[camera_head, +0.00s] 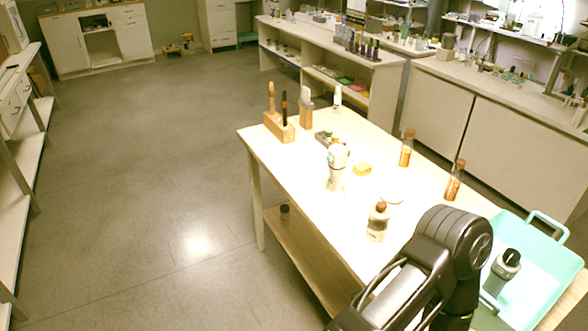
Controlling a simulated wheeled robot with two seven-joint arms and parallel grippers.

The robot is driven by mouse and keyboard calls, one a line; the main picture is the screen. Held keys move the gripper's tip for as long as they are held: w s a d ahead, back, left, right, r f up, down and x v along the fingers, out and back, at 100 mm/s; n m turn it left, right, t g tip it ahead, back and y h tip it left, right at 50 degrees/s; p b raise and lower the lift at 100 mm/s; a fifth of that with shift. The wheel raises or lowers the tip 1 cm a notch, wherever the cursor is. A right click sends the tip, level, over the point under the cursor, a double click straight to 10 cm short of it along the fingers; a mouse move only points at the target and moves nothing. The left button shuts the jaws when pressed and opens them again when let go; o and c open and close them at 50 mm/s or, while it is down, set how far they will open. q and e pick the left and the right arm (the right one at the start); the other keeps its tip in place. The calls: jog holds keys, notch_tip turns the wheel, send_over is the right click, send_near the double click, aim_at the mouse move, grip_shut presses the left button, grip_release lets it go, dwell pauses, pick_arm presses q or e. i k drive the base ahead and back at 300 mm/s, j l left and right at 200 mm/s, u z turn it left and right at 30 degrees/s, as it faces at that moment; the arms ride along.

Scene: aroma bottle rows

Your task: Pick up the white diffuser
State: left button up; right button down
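A white, rounded upright object (337,168), which looks like the white diffuser, stands near the middle of the light wooden table (300,165). It has small teal marks on its side and nothing of mine touches it. A dark arm of mine comes in at the lower right, over the near part of the table. I cannot make out any fingertips on it. My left arm does not show.
Two amber vials (406,148) (455,180) stand right. Wooden holders (279,127) stand at the far left. A turquoise tray (549,262) holds a grey, black-capped bottle (503,272).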

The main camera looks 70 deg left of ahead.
aim_at(336, 173)
jog(key=u, duration=1.75)
jog(key=i+j, duration=0.2)
jog(key=j, duration=0.2)
jog(key=i+j, duration=0.25)
jog(key=j+z, duration=0.1)
jog(key=z, duration=0.25)
jog(key=j+z, duration=0.1)
jog(key=z, duration=0.2)
jog(key=j+z, duration=0.1)
jog(key=z, duration=0.25)
jog(key=j+z, duration=0.25)
jog(key=k+j+z, duration=0.25)
jog(key=j, duration=0.15)
jog(key=j+z, duration=0.3)
jog(key=k+j+z, duration=0.25)
jog(key=k+j, duration=0.15)
jog(key=j, duration=0.15)
jog(key=k+j, duration=0.15)
jog(key=j, duration=0.15)
jog(key=k+j, duration=0.15)
jog(key=j, duration=0.15)
jog(key=z, duration=0.05)
